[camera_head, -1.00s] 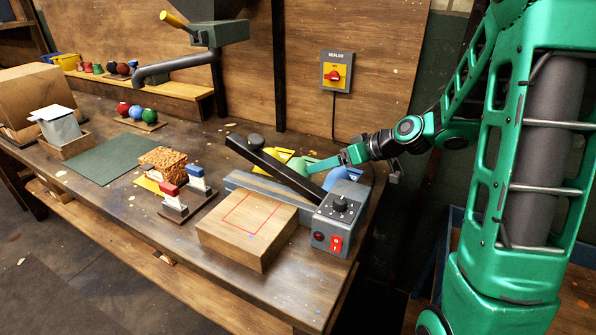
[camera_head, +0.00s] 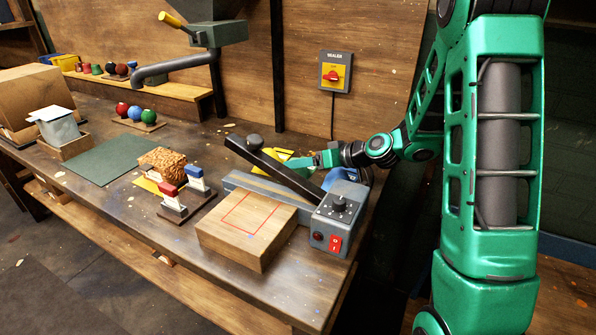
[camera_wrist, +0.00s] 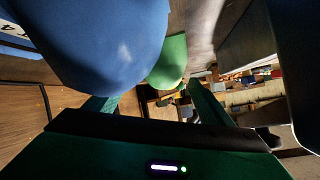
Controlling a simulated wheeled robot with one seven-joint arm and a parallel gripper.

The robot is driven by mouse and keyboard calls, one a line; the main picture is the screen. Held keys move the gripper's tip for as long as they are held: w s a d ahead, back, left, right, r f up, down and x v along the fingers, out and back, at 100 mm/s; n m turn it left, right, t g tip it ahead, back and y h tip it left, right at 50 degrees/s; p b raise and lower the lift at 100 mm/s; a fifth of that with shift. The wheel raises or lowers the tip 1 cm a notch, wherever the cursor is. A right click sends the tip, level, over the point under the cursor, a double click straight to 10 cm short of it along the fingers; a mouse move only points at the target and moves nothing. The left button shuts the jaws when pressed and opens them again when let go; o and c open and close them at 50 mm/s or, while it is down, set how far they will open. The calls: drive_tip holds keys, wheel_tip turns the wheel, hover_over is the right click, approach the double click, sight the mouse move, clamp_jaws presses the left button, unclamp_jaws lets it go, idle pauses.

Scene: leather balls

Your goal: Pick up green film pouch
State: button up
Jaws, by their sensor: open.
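The green film pouch (camera_wrist: 170,62) shows in the wrist view as a rounded green shape, partly covered by a large blue pouch (camera_wrist: 105,40). My gripper (camera_wrist: 152,100) is open, with its two green fingers apart. The left finger is partly hidden behind the blue pouch. The green pouch lies ahead of the space between the fingers, and I cannot tell if anything touches it. In the head view, my gripper (camera_head: 306,162) is low behind the sealer arm (camera_head: 275,166). A yellow pouch (camera_head: 277,155) is left of it and the blue pouch (camera_head: 336,178) is right. The green pouch is hard to separate from my gripper there.
The sealer's control box (camera_head: 338,217) and a wooden block (camera_head: 247,230) stand in front of the pouches. The back wall carries a red-and-yellow switch (camera_head: 334,72) with a cable. A stamp rack (camera_head: 184,195) stands left. The green mat (camera_head: 97,158) is bare.

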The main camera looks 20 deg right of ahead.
drive_tip(key=shift+x, duration=1.55)
drive_tip(key=c, duration=1.2)
drive_tip(key=shift+r, duration=0.1)
wheel_tip(320, 180, up, 18)
drive_tip(key=shift+f, duration=0.1)
drive_tip(key=shift+c, duration=0.3)
